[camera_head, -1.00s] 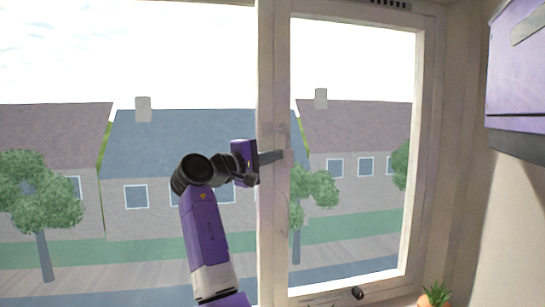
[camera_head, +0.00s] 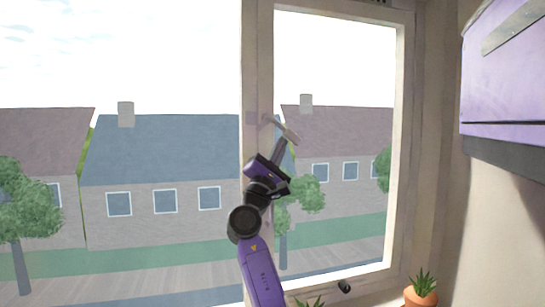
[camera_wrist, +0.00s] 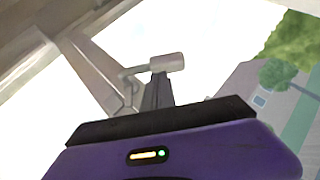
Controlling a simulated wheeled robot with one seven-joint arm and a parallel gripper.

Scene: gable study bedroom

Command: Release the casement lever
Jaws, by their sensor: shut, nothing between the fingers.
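The casement lever (camera_head: 285,130) is a grey handle on the left stile of the right-hand window sash (camera_head: 403,130). In the head view it slants down to the right from its mount. In the wrist view the lever (camera_wrist: 166,63) shows as a pale grey bar with a rounded end, just beyond my fingertips. My gripper (camera_head: 284,144) reaches up from below, its shut, narrow fingers at the lever's underside. The fingers also show in the wrist view (camera_wrist: 158,82), with nothing between them. Whether they touch the lever is hard to tell.
A potted plant (camera_head: 421,290) stands on the sill at lower right, and more leaves (camera_head: 306,302) show at the bottom edge. A purple wall cabinet (camera_head: 505,75) juts out at upper right.

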